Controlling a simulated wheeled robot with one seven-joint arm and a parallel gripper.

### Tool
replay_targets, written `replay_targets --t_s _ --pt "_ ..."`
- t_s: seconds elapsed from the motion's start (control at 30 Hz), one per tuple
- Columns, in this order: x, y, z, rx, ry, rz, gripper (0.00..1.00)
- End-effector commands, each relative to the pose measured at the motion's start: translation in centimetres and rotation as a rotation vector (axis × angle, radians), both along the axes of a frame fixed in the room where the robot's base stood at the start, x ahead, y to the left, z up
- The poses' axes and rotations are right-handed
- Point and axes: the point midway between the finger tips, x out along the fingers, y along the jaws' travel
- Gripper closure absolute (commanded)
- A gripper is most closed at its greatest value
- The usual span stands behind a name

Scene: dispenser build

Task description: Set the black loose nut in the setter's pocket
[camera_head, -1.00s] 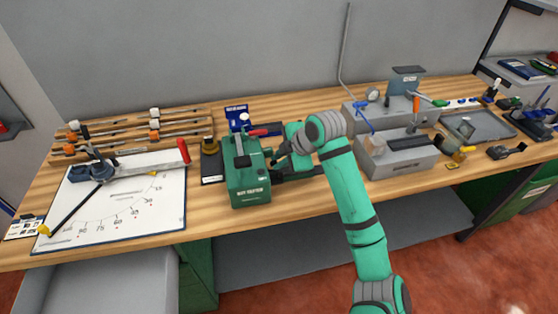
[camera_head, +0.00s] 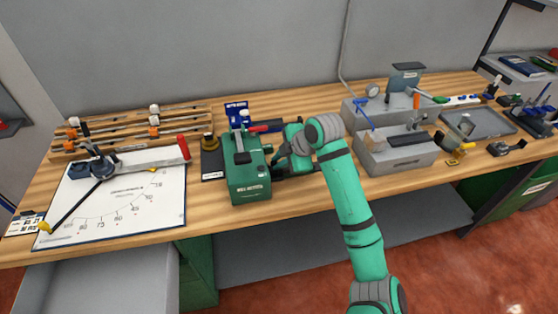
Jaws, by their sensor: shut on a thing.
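The green nut setter (camera_head: 248,182), a box with a label on its front and a red handle on top, stands at the middle of the bench. My gripper (camera_head: 277,163) is close against its right side. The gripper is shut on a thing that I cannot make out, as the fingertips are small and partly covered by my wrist. I cannot pick out the black loose nut. The setter's pocket is also not clear from here, and I cannot tell whether the gripper touches the setter.
A white angle board (camera_head: 120,215) with a red-handled tool lies on the left, in front of wooden racks (camera_head: 135,137). A black pad (camera_head: 212,166) is left of the setter. Grey fixtures (camera_head: 395,160) and a grey tray (camera_head: 485,124) stand right of my arm. The bench's front strip is mostly clear.

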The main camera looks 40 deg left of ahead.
Motion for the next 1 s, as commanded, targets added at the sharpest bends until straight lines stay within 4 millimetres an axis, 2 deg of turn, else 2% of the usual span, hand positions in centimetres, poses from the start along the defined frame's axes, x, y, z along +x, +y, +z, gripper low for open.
replay_targets --t_s 0.8,0.83,0.9,1.0 --pt "0.00 -0.01 -0.67 0.000 0.000 0.000 1.00" --pt "0.01 0.00 -0.64 0.000 -0.001 0.001 0.79" --pt "0.02 -0.03 -0.65 0.000 0.000 0.000 0.64" --pt "0.02 -0.03 -0.65 0.000 0.000 0.000 0.64"
